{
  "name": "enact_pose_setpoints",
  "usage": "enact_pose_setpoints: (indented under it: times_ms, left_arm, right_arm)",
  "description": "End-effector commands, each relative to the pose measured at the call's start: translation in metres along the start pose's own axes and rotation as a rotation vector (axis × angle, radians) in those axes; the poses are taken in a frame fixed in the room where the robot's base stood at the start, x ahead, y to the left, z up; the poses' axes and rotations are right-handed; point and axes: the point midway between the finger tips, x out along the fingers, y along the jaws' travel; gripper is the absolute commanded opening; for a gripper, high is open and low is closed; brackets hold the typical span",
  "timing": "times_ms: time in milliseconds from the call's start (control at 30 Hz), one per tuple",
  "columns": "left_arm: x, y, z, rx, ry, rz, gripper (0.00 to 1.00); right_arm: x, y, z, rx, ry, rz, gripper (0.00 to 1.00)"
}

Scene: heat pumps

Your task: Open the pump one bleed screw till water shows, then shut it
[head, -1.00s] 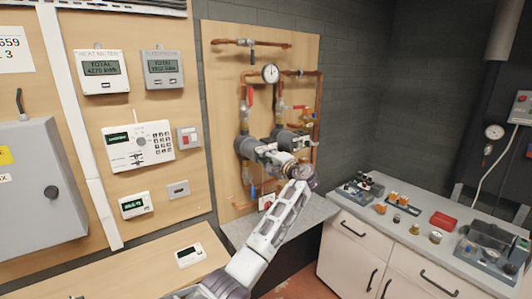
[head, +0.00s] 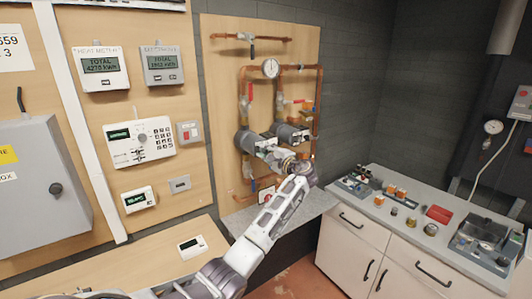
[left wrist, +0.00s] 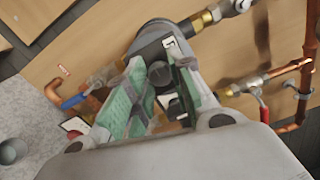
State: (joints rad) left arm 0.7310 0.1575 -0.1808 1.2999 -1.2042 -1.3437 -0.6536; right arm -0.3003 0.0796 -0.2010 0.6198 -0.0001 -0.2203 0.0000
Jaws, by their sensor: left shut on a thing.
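Two grey pumps sit in the copper pipework on the wooden board: the left pump (head: 243,139) and the right pump (head: 284,131). My left gripper (head: 270,150) is at the front of the left pump, its arm covering part of the pipework. In the left wrist view, the green-padded fingers (left wrist: 155,95) reach to the face of a grey pump (left wrist: 148,45) with a small white label (left wrist: 169,43). A dark round screw (left wrist: 160,74) shows between the fingers, which are shut on it. No water is visible. My right gripper is out of view.
A worktop (head: 348,209) at the right carries small fittings, a red box (head: 439,214) and a tool case (head: 484,239). Meters and a keypad controller (head: 140,141) hang at the left. Red-handled (left wrist: 263,115) and blue-handled (left wrist: 73,101) valves are close to the gripper.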

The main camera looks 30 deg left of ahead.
Motion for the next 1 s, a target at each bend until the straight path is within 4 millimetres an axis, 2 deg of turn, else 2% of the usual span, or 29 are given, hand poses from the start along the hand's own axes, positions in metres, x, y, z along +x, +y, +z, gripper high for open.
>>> enact_pose_setpoints:
  times_ms: [33,67,233,667,867,1000]
  left_arm:
    - [-0.001,0.002,-0.001,0.002,0.001,0.003,0.0]
    - [-0.001,0.002,-0.001,0.002,0.001,0.003,0.26]
    - [0.0,0.002,-0.001,0.001,0.001,0.002,0.46]
    - [-0.003,0.001,0.0,-0.001,0.001,0.001,0.46]
    - [-0.017,0.001,-0.001,0.0,0.002,0.001,0.46]
    - [-0.035,0.001,-0.001,0.0,0.002,0.0,0.46]
  right_arm:
    - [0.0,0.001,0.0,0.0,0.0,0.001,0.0]
    - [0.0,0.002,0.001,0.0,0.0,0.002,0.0]
    - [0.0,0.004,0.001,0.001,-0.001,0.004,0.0]
    - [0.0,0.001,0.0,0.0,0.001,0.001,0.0]
    - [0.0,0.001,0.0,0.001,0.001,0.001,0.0]
    - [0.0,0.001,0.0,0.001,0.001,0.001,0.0]
